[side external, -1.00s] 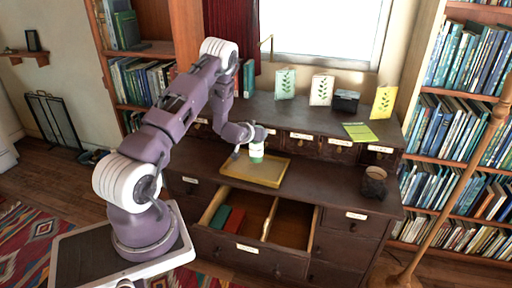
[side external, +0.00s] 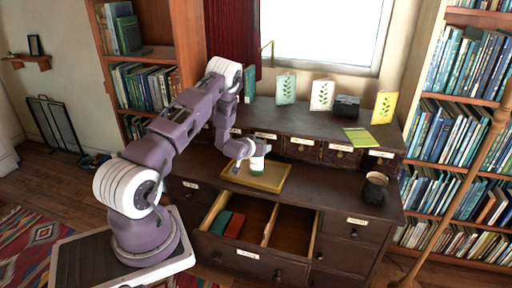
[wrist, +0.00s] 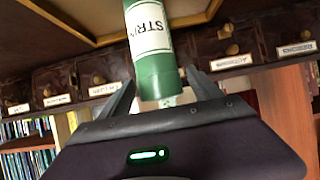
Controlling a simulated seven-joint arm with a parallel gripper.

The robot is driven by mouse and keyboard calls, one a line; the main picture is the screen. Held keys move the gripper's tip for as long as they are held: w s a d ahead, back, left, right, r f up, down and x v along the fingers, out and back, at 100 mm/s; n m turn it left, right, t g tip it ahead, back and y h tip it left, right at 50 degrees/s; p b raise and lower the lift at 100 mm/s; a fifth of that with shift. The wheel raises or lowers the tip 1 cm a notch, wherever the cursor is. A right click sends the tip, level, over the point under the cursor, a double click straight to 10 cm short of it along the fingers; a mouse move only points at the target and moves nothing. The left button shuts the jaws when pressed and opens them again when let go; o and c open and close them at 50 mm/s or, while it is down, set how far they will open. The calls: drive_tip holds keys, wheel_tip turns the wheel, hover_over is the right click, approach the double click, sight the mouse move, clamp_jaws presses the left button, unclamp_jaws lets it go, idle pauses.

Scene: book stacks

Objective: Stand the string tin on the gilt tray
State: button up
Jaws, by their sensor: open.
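The string tin (side external: 257,165) is a small green cylinder with a white label, standing upright over the gilt tray (side external: 236,183) and apparently resting on it. The tray is shallow and gold, on the dark desk top. In the wrist view the tin (wrist: 150,45) shows its label lettering and green end, and its other end is out of frame; the tray's edge (wrist: 75,22) runs along the top. My gripper (side external: 250,158) is at the tin. In the wrist view its open fingers (wrist: 160,92) lie on either side of the tin's green end, with gaps.
A dark mug (side external: 375,188) stands at the desk's right. Below the tray, an open drawer (side external: 266,226) holds red and green items. Cards and a dark box (side external: 346,106) stand on the raised back ledge, above small labelled drawers.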

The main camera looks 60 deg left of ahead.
drive_tip(key=v, duration=1.1)
drive_tip(key=w+d+r+m+h, duration=0.1)
drive_tip(key=w+d+r+h, duration=0.15)
drive_tip(key=d+r, duration=0.75)
drive_tip(key=s+d+r+m+h, duration=0.3)
drive_tip(key=d+r, duration=0.7)
drive_tip(key=d, duration=0.1)
drive_tip(key=s+d+r+m+g+h, duration=0.1)
drive_tip(key=s+d+r+m, duration=0.1)
drive_tip(key=s+d, duration=0.5)
drive_tip(key=s+d+r+m+g+h, duration=0.2)
drive_tip(key=s+d, duration=0.5)
drive_tip(key=s, duration=0.8)
drive_tip(key=shift+d+r+m, duration=0.25)
drive_tip(key=shift+r+m, duration=0.15)
drive_tip(key=shift+m, duration=0.1)
